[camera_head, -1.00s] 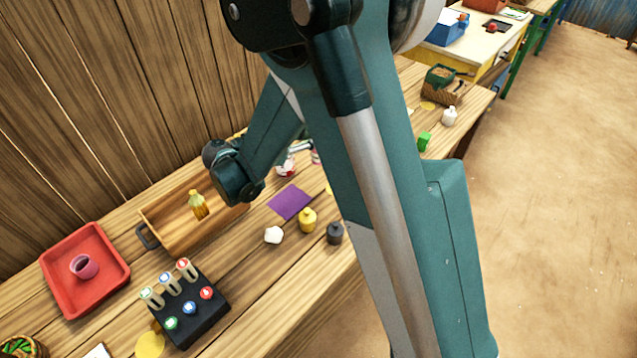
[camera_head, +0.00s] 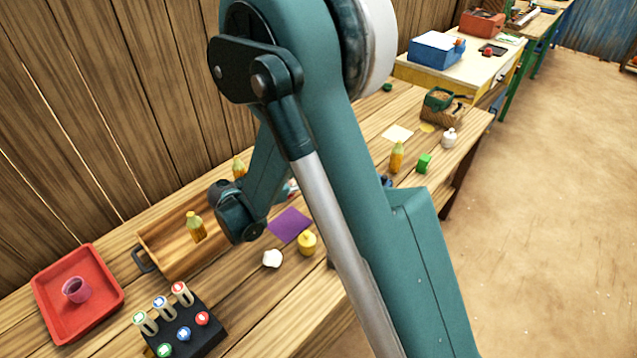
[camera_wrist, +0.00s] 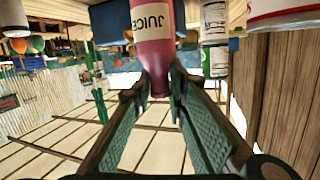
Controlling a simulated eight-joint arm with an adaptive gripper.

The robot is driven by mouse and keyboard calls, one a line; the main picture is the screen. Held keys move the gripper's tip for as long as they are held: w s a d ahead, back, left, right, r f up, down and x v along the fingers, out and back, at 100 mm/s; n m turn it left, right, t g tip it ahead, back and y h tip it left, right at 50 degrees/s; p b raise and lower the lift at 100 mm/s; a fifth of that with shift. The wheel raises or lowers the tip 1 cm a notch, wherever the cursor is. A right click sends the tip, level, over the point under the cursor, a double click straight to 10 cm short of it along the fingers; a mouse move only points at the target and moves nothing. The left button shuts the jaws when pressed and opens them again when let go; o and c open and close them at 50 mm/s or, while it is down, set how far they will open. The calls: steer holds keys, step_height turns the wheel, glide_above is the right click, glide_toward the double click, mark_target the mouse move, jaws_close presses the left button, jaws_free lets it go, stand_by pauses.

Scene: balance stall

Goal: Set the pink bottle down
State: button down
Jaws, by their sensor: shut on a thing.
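The pink bottle (camera_wrist: 154,58) with a cream "JUICE" label fills the top middle of the wrist view. The label's lettering appears upside down there. My gripper (camera_wrist: 156,90) is shut on the bottle, with a fingertip on each side of its narrower end. In the head view my arm hides the bottle and my fingertips, and only the wrist part beside the wooden tray shows. Whether the bottle touches any surface cannot be told.
A wooden tray (camera_head: 160,240) holds a yellow bottle (camera_head: 195,227). A purple mat (camera_head: 290,224) lies bare to its right, near a squat yellow bottle (camera_head: 306,243) and a white object (camera_head: 272,258). A red tray (camera_head: 108,312) and a black rack (camera_head: 206,326) stand at front left.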

steer(key=shift+f+b, duration=0.5)
steer(key=shift+f, duration=1.35)
steer(key=shift+f, duration=0.15)
steer(key=c, duration=2.3)
jaws_free()
steer(key=shift+o, duration=0.2)
steer(key=shift+r, duration=0.2)
steer(key=shift+s+a+r, duration=0.15)
steer(key=shift+s+a, duration=0.1)
steer(key=shift+a, duration=0.25)
step_height(320, 180, up, 7)
steer(key=a+p, duration=0.1)
steer(key=p, duration=0.1)
steer(key=shift+s+a+p, duration=0.3)
steer(key=shift+s+p, duration=0.1)
